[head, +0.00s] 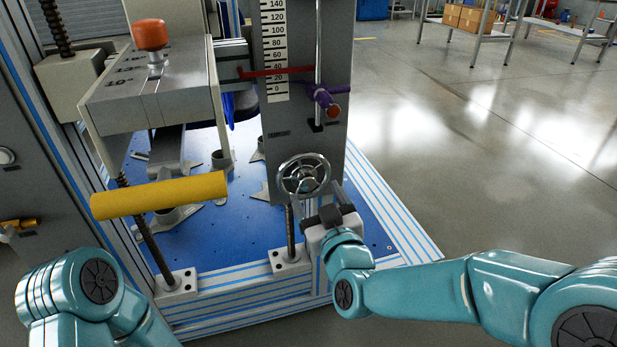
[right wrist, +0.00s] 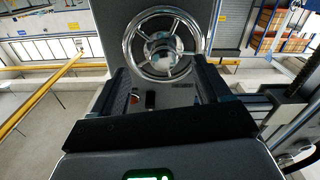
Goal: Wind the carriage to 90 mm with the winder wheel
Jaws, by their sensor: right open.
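The winder wheel (head: 303,175) is a chrome spoked handwheel on the front of a grey upright panel. It also shows in the right wrist view (right wrist: 165,45), ahead of the fingers. My right gripper (head: 322,194) is open just below and in front of the wheel, its fingers spread to either side of the wheel's lower part. I cannot tell whether they touch the rim. A vertical scale (head: 273,50) marked 0 to 140 stands above the wheel. A red pointer (head: 262,72) crosses it near 40. My left gripper is out of view; only its arm shows at lower left.
A grey block with an orange knob (head: 150,36) and a yellow roller (head: 160,195) stand left. A blue base plate (head: 235,222) lies below. Open floor is to the right.

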